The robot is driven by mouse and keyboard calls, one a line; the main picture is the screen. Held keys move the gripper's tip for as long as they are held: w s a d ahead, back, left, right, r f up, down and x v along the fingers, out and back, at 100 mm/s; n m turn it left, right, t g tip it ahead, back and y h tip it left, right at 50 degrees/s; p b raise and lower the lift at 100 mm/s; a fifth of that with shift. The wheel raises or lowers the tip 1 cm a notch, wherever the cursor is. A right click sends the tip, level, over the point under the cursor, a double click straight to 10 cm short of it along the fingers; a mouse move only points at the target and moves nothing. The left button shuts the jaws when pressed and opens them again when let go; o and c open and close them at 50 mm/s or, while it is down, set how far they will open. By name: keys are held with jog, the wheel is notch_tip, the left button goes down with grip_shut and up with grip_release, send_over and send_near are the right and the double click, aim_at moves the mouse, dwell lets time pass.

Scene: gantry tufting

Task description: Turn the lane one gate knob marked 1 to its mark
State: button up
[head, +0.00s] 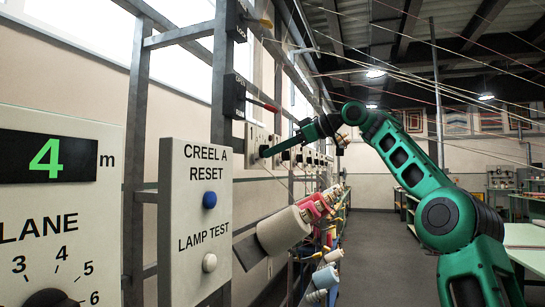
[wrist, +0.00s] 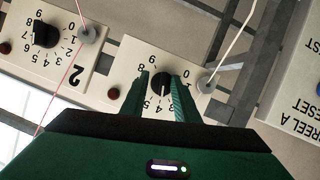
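A black gate knob (wrist: 161,79) sits on a pale dial plate (wrist: 128,60) in the wrist view. Its light pointer line runs down the picture, toward the 4 and 5 side of the dial. My gripper (wrist: 159,78) has one finger on each side of this knob. A strip of plate shows between the left finger and the knob, and the right finger overlaps the knob's edge. The plate's lane number is hidden behind my gripper. In the head view my gripper (head: 268,151) reaches the row of dial plates, and its fingertips are too small to make out.
A neighbouring plate marked 2 (wrist: 62,62) has its own knob (wrist: 45,34). The creel reset panel (head: 195,215) and the lane display panel (head: 60,200) stand nearer on the left. Yarn cones (head: 284,230) hang below the plates. Yarns cross overhead; the aisle floor (head: 370,245) is clear.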

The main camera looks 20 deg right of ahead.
jog(key=shift+a, duration=0.1)
jog(key=v, duration=1)
jog(key=shift+s+d, duration=0.2)
jog(key=shift+d, duration=0.1)
jog(key=shift+r, duration=0.1)
jog(key=shift+s, duration=0.1)
